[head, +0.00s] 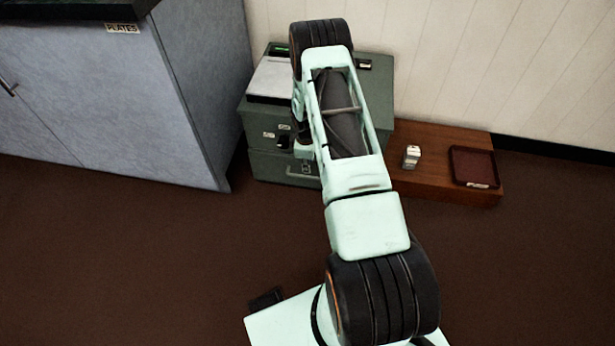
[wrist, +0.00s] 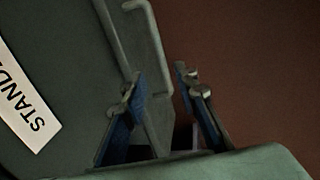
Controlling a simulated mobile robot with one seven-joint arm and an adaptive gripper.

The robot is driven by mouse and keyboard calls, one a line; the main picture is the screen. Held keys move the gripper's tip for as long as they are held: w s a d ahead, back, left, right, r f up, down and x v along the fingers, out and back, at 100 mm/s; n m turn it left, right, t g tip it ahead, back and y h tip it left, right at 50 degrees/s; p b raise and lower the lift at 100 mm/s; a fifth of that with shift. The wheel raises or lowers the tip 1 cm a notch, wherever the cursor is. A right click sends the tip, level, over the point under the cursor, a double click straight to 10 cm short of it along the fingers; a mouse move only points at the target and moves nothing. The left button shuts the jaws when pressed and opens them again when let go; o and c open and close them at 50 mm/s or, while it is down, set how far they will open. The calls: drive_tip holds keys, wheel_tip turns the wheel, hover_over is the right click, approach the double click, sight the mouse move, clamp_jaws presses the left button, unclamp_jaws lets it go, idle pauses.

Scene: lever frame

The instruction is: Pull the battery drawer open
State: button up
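A grey-green cabinet (head: 262,125) stands against the wall in the head view. Its lower drawer front (head: 268,168) has a pale bar handle (head: 300,173) and looks shut. Which part is the battery drawer I cannot read. In the wrist view a bent grey handle bar (wrist: 150,18) stands off a grey-green face (wrist: 75,85), beside a white label (wrist: 24,100) reading "STAND…". My gripper (wrist: 158,78) is open there, its two blue-padded fingers apart, close to the bar's near end. I see no firm contact. In the head view my arm hides most of the gripper.
A grey-blue cabinet (head: 190,90) marked "PLATES" stands close on the left. A low wooden platform (head: 425,180) on the right bears a small pale block (head: 412,156) and a dark red tray (head: 474,166). Brown floor (head: 150,260) lies clear in front.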

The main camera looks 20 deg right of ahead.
sight(309, 177)
drive_tip(key=f+b, duration=0.1)
drive_tip(key=f, duration=0.2)
drive_tip(key=w+f+b, duration=0.1)
drive_tip(key=f, duration=0.2)
drive_tip(key=d+f+b, duration=0.1)
drive_tip(key=f, duration=0.2)
drive_tip(key=shift+w+f+b, duration=0.25)
drive_tip(key=shift+f+b, duration=0.05)
drive_tip(key=shift+f, duration=0.05)
clamp_jaws()
